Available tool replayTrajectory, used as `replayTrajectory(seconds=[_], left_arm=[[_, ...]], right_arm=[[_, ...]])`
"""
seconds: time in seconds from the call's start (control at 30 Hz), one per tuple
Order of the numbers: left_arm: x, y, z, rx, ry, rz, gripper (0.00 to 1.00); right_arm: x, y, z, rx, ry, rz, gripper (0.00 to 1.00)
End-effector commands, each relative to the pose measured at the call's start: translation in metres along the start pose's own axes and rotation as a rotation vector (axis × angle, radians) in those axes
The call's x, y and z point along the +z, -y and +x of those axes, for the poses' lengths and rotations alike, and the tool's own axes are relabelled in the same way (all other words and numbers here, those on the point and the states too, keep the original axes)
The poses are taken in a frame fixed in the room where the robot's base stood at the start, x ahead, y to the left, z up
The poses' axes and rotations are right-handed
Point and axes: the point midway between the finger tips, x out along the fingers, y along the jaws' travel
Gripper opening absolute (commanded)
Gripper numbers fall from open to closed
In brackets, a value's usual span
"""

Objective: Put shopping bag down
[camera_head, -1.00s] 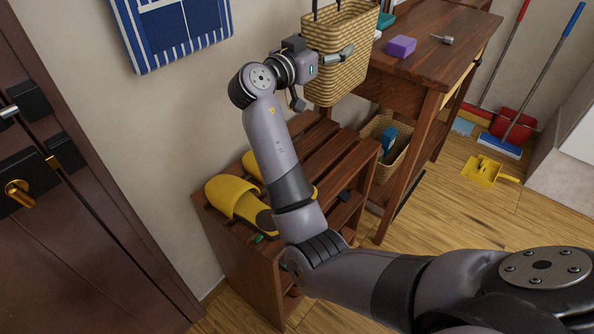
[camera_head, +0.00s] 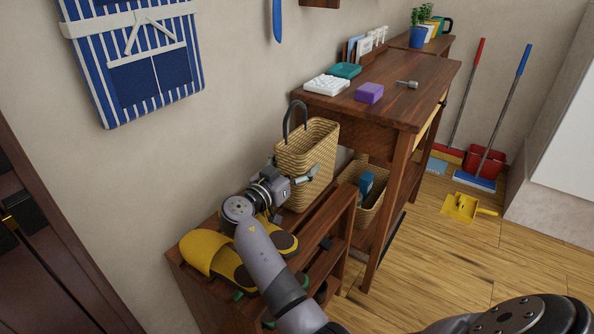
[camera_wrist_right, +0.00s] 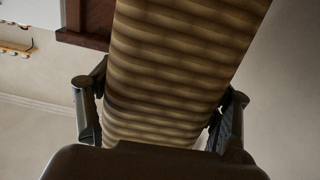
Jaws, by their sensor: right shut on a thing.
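A woven straw shopping bag (camera_head: 312,150) with a dark handle is upright above the slatted wooden shoe rack (camera_head: 335,205). Its base is at the height of the rack's top slats; I cannot tell whether it touches them. My right gripper (camera_head: 290,170) is shut on the bag's lower body from the left, one finger on each side. In the right wrist view the bag (camera_wrist_right: 180,75) fills the middle between the two fingers (camera_wrist_right: 163,115). My left gripper is not in view.
Yellow slippers (camera_head: 212,254) sit on the rack's near end, beside my arm. A wooden table (camera_head: 405,95) with a purple box (camera_head: 369,92) and a white item (camera_head: 327,85) stands behind. Another basket (camera_head: 366,200) is under it. The wall is close on the left.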

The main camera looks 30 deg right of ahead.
Motion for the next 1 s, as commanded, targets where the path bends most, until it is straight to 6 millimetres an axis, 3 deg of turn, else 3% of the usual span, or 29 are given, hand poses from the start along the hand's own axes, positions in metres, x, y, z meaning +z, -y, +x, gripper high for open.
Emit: replayTrajectory(seconds=[0.1,0.53,0.57,0.9,1.0], left_arm=[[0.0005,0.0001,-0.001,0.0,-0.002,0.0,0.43],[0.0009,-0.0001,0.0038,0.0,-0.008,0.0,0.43],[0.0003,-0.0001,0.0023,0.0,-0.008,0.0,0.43],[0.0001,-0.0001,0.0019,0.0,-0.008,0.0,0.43],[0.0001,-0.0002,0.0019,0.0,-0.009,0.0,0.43]], right_arm=[[0.0116,0.0006,0.0002,0.0,-0.004,0.001,0.37],[0.0169,0.0007,0.0003,0.0,-0.004,0.002,0.37],[0.0163,0.0006,0.0002,0.0,-0.002,0.001,0.75],[0.0162,0.0005,0.0002,0.0,-0.002,0.001,0.97],[0.0162,0.0005,0.0001,0.0,-0.002,0.001,0.97]])
